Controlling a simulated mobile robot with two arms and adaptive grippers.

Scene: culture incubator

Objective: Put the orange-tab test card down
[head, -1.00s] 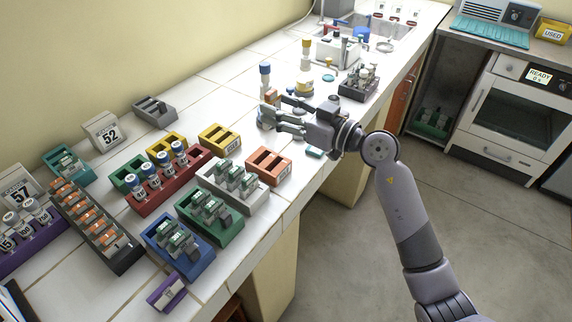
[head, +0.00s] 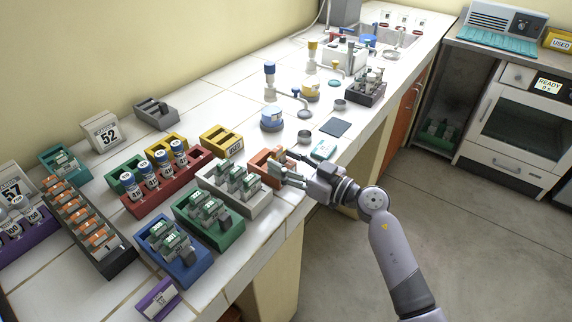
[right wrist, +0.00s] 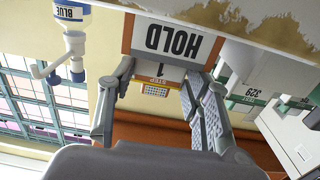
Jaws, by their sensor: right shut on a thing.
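My right gripper (head: 281,166) reaches in from the right and is at the orange rack (head: 262,157) near the counter's front edge. It is shut on the orange-tab test card (right wrist: 157,90), which shows between the fingers in the right wrist view. The fingers hide most of the card and part of the rack in the head view. The rack's HOLD plate (right wrist: 171,40) is upside down in the right wrist view, close beyond the card. I cannot tell whether the card touches the rack. My left gripper is not in view.
The white rack (head: 259,208) with green-tab cards stands just left of the orange rack. The yellow rack (head: 222,141) is behind.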

